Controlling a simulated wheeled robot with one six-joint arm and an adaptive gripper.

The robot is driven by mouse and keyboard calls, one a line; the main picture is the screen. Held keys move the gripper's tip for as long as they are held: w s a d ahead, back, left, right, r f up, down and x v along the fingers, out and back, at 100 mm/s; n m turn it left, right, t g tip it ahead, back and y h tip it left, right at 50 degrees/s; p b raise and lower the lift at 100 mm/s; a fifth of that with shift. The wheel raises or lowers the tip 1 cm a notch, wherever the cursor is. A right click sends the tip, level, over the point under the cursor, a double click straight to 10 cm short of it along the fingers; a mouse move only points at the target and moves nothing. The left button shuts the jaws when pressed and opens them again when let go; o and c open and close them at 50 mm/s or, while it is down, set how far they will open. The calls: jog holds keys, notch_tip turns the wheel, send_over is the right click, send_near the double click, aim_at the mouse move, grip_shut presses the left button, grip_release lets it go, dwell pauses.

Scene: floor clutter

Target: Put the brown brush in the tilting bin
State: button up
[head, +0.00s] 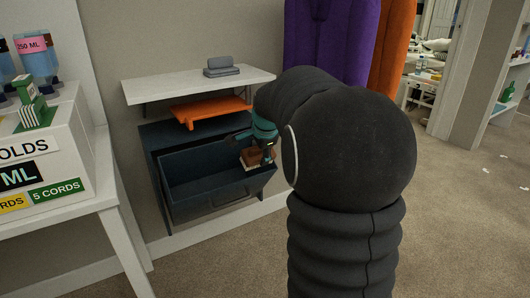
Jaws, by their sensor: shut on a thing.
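The tilting bin (215,201) is dark blue-grey and stands against the wall below a white shelf, its front tipped open towards me. My gripper (262,157) is at the right end of the bin's opening, mostly behind my dark arm. It is shut on the brown brush (250,157), a small brown block shape with a paler lower part. The brush appears over or just inside the bin's right end; I cannot tell if it touches the bin. The visible inside of the bin looks empty.
A white shelf (190,84) with a grey folded item (221,67) hangs above the bin. An orange piece (210,109) sits just below the shelf. A white table (50,215) with boxes stands at left. Purple and orange hangings (335,40) are behind my arm. Carpet at right is mostly clear.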

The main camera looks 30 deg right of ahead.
jog(key=w+p, duration=0.2)
jog(key=w, duration=0.2)
jog(key=shift+w+a+r, duration=0.1)
jog(key=shift+w, duration=0.1)
jog(key=shift+w+f+b, duration=0.15)
jog(key=shift+f+b, duration=0.3)
jog(key=shift+f, duration=0.25)
jog(key=shift+w+f+b, duration=0.1)
jog(key=shift+f+b, duration=0.3)
jog(key=shift+f, duration=0.25)
jog(key=o, duration=1.3)
jog(key=v, duration=1.2)
